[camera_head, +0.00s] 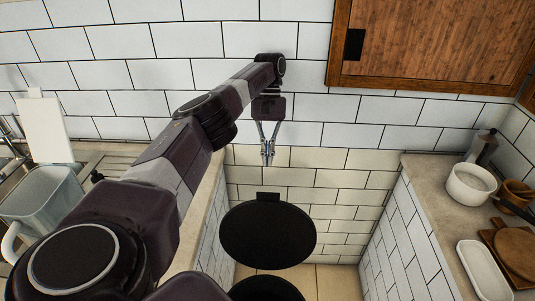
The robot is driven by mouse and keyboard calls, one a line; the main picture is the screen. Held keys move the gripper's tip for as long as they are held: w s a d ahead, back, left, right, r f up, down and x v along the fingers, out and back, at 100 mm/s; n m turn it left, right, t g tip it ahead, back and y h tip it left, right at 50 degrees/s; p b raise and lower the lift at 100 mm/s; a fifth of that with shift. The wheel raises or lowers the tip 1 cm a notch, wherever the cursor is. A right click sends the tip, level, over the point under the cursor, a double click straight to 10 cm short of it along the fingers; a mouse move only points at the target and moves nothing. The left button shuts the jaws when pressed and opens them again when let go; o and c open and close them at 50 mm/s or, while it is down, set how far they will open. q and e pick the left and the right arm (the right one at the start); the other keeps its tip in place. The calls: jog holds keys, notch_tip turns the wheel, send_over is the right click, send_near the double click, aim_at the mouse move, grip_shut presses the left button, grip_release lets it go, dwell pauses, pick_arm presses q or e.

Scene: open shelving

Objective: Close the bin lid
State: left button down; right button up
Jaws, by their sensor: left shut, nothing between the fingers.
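The bin stands low in the gap between two counters, its dark round top (266,290) cut off by the bottom edge of the picture. Its black round lid (267,235) is raised above it, apart from the visible top of the bin, with a small tab at its back. My left gripper (268,158) is shut and empty, pointing down. In the picture it is above the lid's back tab and apart from it. My right gripper is not in view.
The left counter (205,215) holds a sink area with a grey-blue container (42,192). The right counter (425,175) carries a white pot (471,183), a white dish (482,270) and wooden boards (515,250). A wooden cabinet (430,45) hangs at the upper right.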

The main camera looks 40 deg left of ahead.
pick_arm(q)
jog(key=p+x, duration=0.2)
jog(key=x, duration=0.6)
jog(key=shift+s, duration=0.25)
jog(key=shift+d+f, duration=0.1)
jog(key=shift+f, duration=0.1)
jog(key=shift+d, duration=0.1)
